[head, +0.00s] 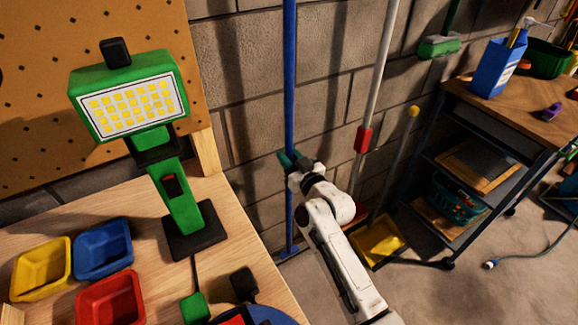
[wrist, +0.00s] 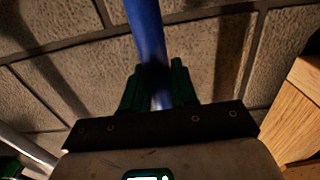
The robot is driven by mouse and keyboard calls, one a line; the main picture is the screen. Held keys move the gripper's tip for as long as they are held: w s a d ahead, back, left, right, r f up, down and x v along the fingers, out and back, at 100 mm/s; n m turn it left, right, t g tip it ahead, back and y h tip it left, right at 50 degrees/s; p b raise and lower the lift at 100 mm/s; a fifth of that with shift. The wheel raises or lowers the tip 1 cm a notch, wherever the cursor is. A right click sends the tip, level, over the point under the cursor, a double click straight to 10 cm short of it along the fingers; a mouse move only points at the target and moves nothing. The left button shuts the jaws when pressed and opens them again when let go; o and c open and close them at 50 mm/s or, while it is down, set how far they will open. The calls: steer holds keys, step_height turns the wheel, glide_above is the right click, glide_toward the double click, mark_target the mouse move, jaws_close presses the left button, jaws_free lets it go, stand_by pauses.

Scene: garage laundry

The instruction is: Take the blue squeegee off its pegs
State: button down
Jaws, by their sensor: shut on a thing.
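The blue squeegee's long handle (head: 289,80) stands upright close to the block wall in the head view. Its top runs out of the picture, and its lower end reaches down near the floor behind the workbench. I cannot make out its pegs. My gripper (head: 288,158) is at the handle's middle, with its dark green fingers closed on it. In the wrist view the blue handle (wrist: 146,35) passes between the two fingers of my gripper (wrist: 158,82), one on each side.
A workbench (head: 140,205) with a green work lamp (head: 172,195) and coloured bins is to the left. A pale pole with a red collar (head: 364,140) stands right of the handle. A shelf cart (head: 490,150) and a yellow dustpan (head: 377,240) are further right.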

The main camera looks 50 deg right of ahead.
mark_target(291, 138)
steer(key=shift+r, duration=0.15)
steer(key=shift+s+r, duration=0.2)
steer(key=shift+r, duration=0.2)
step_height(291, 138, up, 6)
steer(key=shift+s+a+r+p, duration=0.1)
steer(key=shift+s+p, duration=0.05)
steer(key=shift+p, duration=0.45)
steer(key=b+v, duration=0.1)
steer(key=v, duration=1.8)
steer(key=shift+s, duration=0.1)
